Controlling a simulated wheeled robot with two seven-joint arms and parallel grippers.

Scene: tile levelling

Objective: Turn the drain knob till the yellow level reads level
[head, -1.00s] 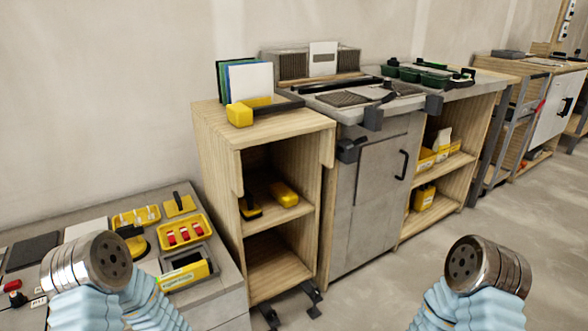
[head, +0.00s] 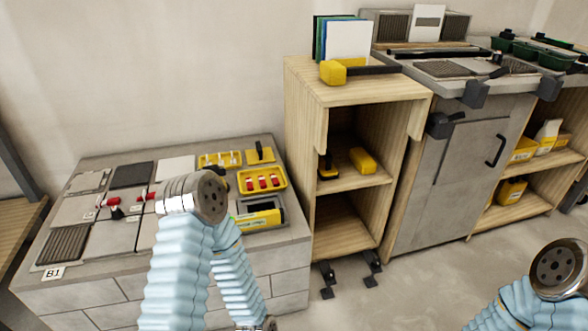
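A grey block bench (head: 110,290) at the left carries several tiles and ribbed plates. Two red knobs stand among the tiles: one red knob (head: 112,203) on a dark fitting and a second red knob (head: 143,196) beside my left arm. I cannot tell which part is the drain knob. A dark ribbed grate (head: 65,245) lies at the front left. I cannot pick out the yellow level for sure, nor any reading. My arms show with blue sleeves and round metal joints. The left one hides part of the bench. Neither gripper's fingers are in view.
A yellow tray with red pieces (head: 262,192) and a yellow box (head: 260,217) sit at the bench's right. A wooden shelf unit (head: 300,150) and a grey cabinet (head: 450,185) stand to the right. A label B1 (head: 52,273) is at the front edge. Open floor lies right.

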